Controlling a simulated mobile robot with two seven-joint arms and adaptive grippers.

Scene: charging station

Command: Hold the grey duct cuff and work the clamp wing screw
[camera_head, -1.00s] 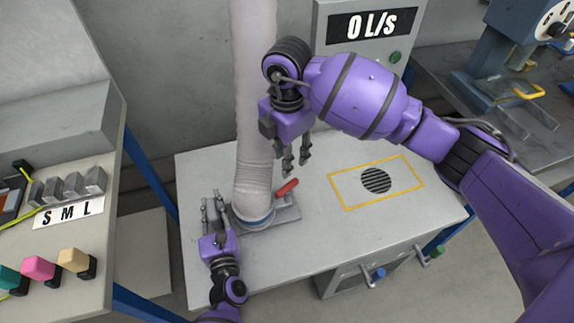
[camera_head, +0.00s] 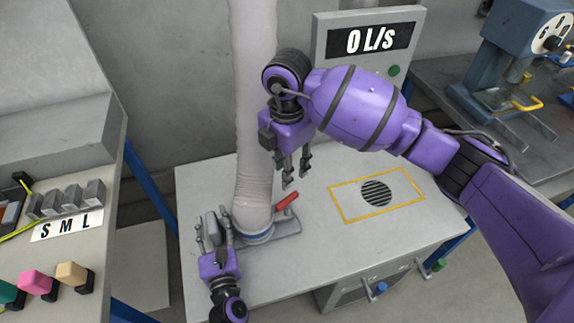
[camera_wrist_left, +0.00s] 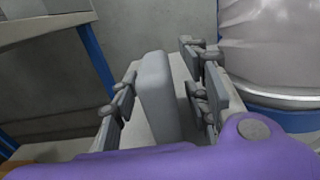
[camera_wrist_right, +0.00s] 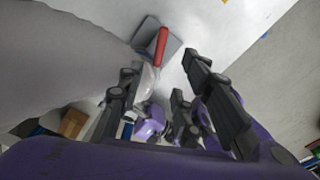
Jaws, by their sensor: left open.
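The pale duct (camera_head: 256,120) drops to the table. I cannot make out a separate wing screw. My left gripper (camera_head: 212,225) is open left of the cuff. Its fingers stand either side of an upright grey tab (camera_wrist_left: 156,95), apparently with gaps. My right gripper (camera_head: 297,178) is open and empty above the lever, right of the duct.
A display reading 0 L/s (camera_head: 370,40) stands behind. A yellow-framed round vent (camera_head: 377,192) lies on the table (camera_head: 330,250) at right, with clear surface around it. A side bench with S M L blocks (camera_head: 68,202) is at left. My right arm crosses the right side.

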